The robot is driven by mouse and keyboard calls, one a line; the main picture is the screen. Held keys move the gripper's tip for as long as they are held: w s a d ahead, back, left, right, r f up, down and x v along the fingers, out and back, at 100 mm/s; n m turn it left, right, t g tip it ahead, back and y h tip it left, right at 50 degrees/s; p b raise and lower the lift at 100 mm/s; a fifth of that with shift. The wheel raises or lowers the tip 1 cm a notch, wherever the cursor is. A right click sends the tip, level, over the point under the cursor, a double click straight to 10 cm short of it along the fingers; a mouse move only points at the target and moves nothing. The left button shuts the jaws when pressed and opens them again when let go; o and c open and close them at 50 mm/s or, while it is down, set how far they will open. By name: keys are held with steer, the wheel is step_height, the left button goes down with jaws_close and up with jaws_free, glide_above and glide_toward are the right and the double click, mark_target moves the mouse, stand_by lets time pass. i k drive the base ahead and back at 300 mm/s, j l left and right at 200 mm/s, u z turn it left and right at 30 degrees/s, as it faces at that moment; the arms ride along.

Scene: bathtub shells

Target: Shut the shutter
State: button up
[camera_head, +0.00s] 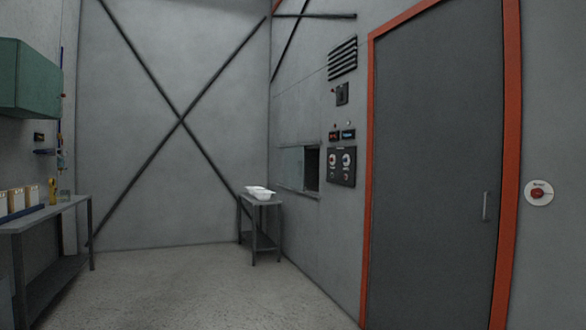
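On the right wall, a hatch has a pale grey-green panel (291,167), which looks like the shutter. A dark gap (312,170) shows at the panel's right side, so the hatch looks partly open. I cannot tell whether the panel slides or swings. A narrow ledge runs under it. My gripper is not in view, and nothing in the frame shows it near the hatch.
A small grey table (262,202) with white tub shells (258,192) stands before the hatch. A control panel (341,166), a closed grey door (435,170) and a red button (538,193) are right. A workbench (50,212) stands left. The middle floor (200,290) is clear.

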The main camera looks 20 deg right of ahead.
mark_target(294, 156)
steer(key=i+l+z, duration=0.2)
steer(key=i, duration=0.15)
steer(key=i+z, duration=0.5)
steer(key=i, duration=1.6)
steer(key=i+l, duration=0.1)
steer(key=i, duration=3.55)
steer(key=i+u, duration=0.2)
steer(key=i, duration=0.3)
steer(key=i+l+u, duration=0.2)
steer(key=i, duration=0.35)
steer(key=i+l+u, duration=0.25)
steer(key=i, duration=0.25)
